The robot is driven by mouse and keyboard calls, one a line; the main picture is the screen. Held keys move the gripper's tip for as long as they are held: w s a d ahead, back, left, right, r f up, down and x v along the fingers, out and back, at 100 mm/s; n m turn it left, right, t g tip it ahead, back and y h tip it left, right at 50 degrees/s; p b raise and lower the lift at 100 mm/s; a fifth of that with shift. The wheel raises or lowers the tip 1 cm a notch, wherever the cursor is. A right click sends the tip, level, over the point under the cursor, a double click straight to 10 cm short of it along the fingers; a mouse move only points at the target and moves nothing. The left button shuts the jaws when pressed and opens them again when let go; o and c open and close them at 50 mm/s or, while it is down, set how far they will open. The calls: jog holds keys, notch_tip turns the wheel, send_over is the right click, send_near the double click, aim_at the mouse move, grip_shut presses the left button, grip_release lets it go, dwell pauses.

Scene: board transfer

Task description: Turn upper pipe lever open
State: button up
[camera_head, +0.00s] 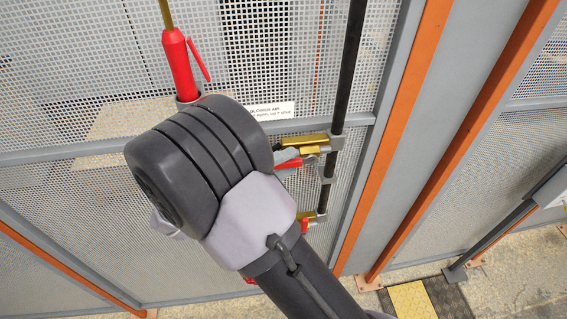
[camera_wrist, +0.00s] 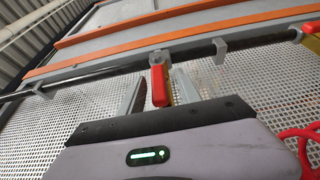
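The upper valve (camera_head: 302,142) is brass and sits on a dark upright pipe (camera_head: 350,70), in the head view right of my arm. Its red lever (camera_head: 289,164) shows beside it, partly hidden. In the wrist view a red lever (camera_wrist: 158,86) with brass behind it stands between the fingers of my gripper (camera_wrist: 157,84). The fingers are apart, with a gap visible on each side of the lever. Contact cannot be seen. In the head view my arm hides most of the gripper.
A lower brass valve (camera_head: 312,216) with a red lever (camera_head: 306,226) is below on the same pipe. A red-handled tool (camera_head: 179,65) hangs upper left. Perforated panels (camera_head: 60,50) stand behind. An orange post (camera_head: 400,130) rises to the right. A red hose (camera_wrist: 300,140) shows at the wrist view's right edge.

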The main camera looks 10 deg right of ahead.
jog(key=v, duration=1.7)
jog(key=shift+s+a, duration=0.15)
jog(key=s+d+f+m+g+y+b, duration=0.2)
jog(key=s+d+f+g+y+b, duration=0.25)
jog(key=d+f+b, duration=0.45)
jog(key=s+d+f+m+g+y+b, duration=0.1)
jog(key=s+d+f+g+y+b, duration=0.4)
jog(key=d+b, duration=0.7)
notch_tip(320, 180, down, 11)
jog(key=s+a+m+t+y+b, duration=0.2)
jog(key=m+t+y+b, duration=0.4)
jog(key=t+y+b, duration=0.2)
jog(key=shift+s+a+r+y+b, duration=0.15)
jog(key=shift+s+r+y+b, duration=0.15)
jog(key=shift+y+b, duration=0.6)
